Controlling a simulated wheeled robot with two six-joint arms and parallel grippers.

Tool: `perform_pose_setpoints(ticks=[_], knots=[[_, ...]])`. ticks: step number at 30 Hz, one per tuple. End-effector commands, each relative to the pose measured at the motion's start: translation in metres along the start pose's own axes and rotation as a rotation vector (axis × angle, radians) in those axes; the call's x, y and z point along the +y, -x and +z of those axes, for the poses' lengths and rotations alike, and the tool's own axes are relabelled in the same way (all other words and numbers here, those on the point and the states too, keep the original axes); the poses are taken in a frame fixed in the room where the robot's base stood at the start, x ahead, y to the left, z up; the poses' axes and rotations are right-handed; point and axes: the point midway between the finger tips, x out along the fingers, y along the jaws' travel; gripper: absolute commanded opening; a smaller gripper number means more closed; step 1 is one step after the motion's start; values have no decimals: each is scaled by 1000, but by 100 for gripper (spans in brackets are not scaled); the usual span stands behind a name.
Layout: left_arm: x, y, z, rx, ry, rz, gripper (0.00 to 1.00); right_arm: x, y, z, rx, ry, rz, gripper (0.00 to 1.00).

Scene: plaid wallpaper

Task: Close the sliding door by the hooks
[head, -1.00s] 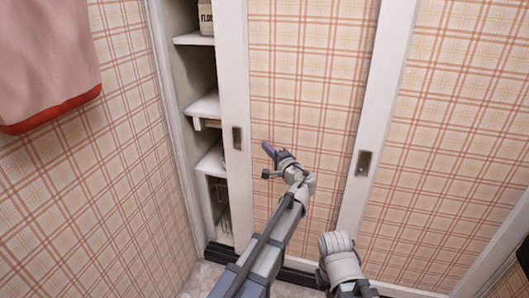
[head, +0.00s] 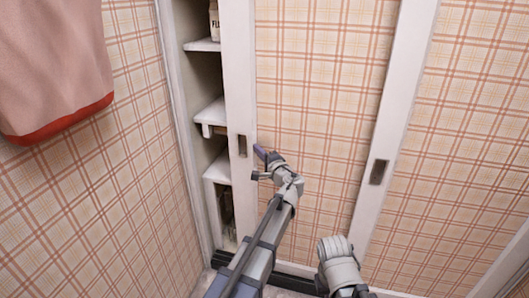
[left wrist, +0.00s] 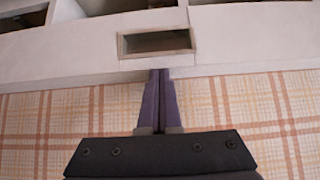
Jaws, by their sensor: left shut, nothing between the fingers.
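The sliding door (head: 320,100) has a plaid panel in a white frame. It stands partly open, with a gap at its left. Its recessed rectangular hook (head: 242,146) is on the left white stile and also shows in the left wrist view (left wrist: 156,42). My left gripper (head: 258,151) is shut and empty, just right of this hook. In the left wrist view its purple fingertips (left wrist: 159,73) are together at the stile's edge, just below the recess. Contact with the door cannot be told.
White shelves (head: 209,112) with a few items show in the gap. A second plaid panel (head: 460,130) stands at the right, with another recessed hook (head: 378,171) on the white stile. A pink towel (head: 50,65) hangs on the left wall.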

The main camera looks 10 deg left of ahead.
Motion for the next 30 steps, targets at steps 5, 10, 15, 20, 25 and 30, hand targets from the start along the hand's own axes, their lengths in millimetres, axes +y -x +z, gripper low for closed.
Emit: perform_pose_setpoints(ticks=[5,10,15,20,25,30], knots=[[-1,-39,42,-17,-2,-3,0,0,0,0,0,0,0,0],[-1,-70,72,-14,-2,-2,0,0,0,0,0,0,0,0],[-1,-95,96,-12,-2,-2,0,0,0,0,0,0,0,0],[-1,-109,110,-10,-2,-2,0,0,0,0,0,0,0,0],[-1,-115,116,-8,-2,-2,0,0,0,0,0,0,0,0],[-1,-117,118,-10,-2,-3,0,0,0,0,0,0,0,0]])
